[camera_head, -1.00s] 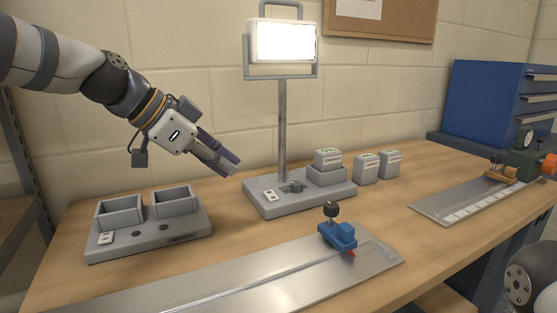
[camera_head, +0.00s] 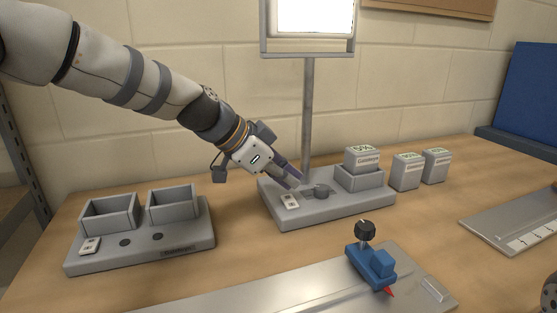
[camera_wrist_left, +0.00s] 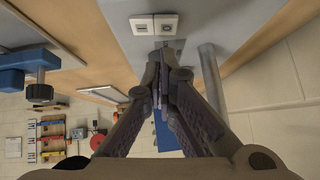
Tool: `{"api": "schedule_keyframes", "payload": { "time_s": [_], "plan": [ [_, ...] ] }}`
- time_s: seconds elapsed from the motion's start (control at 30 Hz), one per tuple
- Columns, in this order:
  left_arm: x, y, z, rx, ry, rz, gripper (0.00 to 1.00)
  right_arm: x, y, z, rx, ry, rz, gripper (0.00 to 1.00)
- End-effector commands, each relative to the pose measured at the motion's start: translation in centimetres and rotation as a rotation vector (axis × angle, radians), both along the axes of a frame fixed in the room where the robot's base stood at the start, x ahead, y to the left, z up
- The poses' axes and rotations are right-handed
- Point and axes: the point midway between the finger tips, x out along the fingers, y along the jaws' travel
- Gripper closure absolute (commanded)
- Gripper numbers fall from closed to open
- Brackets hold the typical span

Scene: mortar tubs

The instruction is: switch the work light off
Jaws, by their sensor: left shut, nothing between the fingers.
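The work light's lamp head (camera_head: 313,15) glows bright white at the top of the head view, on a grey post rising from a grey base (camera_head: 345,211). A small pale switch plate (camera_head: 290,201) sits at the base's front left, with a dark round knob-like part (camera_head: 321,191) beside it. My left gripper (camera_head: 297,184) is shut and empty, its tips low over the base, close to the plate. In the left wrist view, the plate (camera_wrist_left: 154,25) lies just beyond the shut fingertips (camera_wrist_left: 160,58); contact cannot be told.
A battery-like block (camera_head: 361,158) sits in the base's socket; two similar blocks (camera_head: 406,172) stand to its right. A grey two-bin holder (camera_head: 140,246) is at the left. A metal plate with a blue clamp (camera_head: 371,266) lies in front.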

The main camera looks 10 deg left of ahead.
Motion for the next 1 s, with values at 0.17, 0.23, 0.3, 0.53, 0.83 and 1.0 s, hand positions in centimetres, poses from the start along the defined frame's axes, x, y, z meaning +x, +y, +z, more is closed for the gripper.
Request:
{"api": "schedule_keyframes", "payload": {
  "time_s": [0.17,0.23,0.3,0.53,0.83,1.0],
  "plan": [
    [0.2,0.1,-1.4,-0.002,-0.004,0.0,1.0,0.0,0.0,0.0,0.0,-0.001,0.0,0.0],
    [0.2,0.1,-1.6,-0.002,-0.005,0.001,1.0,0.0,0.0,0.0,0.0,-0.001,0.0,0.0],
    [0.2,0.1,-1.6,-0.001,-0.005,0.0,1.0,0.0,0.0,0.0,0.0,-0.001,0.0,0.0],
    [0.2,0.2,-1.7,-0.004,-0.002,0.0,1.0,0.0,0.0,0.0,0.0,0.001,0.0,0.0],
    [1.1,0.7,-3.4,-0.138,0.207,0.001,1.0,-2.1,0.0,-2.1,0.0,0.073,0.002,0.0],
    [0.9,0.8,-3.1,-0.152,0.234,-0.001,1.0,-2.1,0.0,-2.1,-0.001,0.074,0.002,0.0]
  ]
}}
